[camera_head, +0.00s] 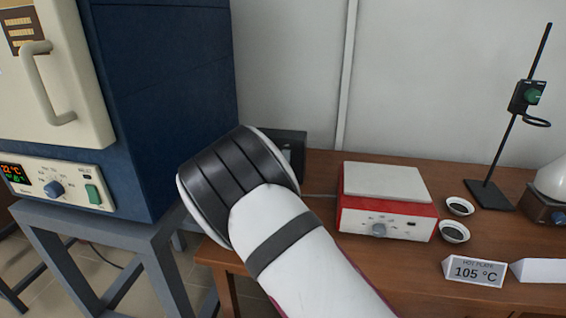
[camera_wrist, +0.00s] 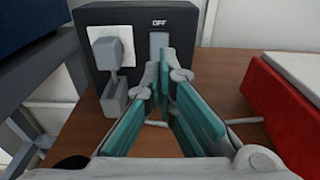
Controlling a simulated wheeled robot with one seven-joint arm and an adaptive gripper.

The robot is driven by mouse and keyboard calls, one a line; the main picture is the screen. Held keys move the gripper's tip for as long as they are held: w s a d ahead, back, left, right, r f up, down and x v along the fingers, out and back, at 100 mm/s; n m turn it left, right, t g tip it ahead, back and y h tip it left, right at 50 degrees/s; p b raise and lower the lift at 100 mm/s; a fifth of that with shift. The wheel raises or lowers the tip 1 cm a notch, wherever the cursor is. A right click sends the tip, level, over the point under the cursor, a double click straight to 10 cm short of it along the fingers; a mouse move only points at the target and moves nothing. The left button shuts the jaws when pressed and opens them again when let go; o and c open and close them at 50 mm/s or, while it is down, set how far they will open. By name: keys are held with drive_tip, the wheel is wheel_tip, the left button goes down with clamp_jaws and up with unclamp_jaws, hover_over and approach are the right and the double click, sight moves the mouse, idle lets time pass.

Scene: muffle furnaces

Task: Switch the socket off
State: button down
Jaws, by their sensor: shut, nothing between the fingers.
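The socket (camera_wrist: 135,18) is a dark box standing on the wooden table, with a white plug (camera_wrist: 107,47) in its left side. A grey switch (camera_wrist: 158,42) sits on the right of its face, under the word OFF. In the head view the socket (camera_head: 291,137) is mostly hidden behind my arm. My gripper (camera_wrist: 165,74) is shut and empty, with teal-padded fingers pointing at the socket. The fingertips appear just in front of and below the switch; I cannot tell whether they touch it. My gripper is hidden in the head view.
A red and white hot plate (camera_head: 386,201) stands right of the socket. A blue furnace (camera_head: 165,100) on a grey stand (camera_head: 110,236) is at left. Small dishes (camera_head: 455,232), a sign (camera_head: 474,271) and a stand (camera_head: 490,194) are farther right.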

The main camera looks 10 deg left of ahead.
drive_tip(key=shift+s, duration=2.15)
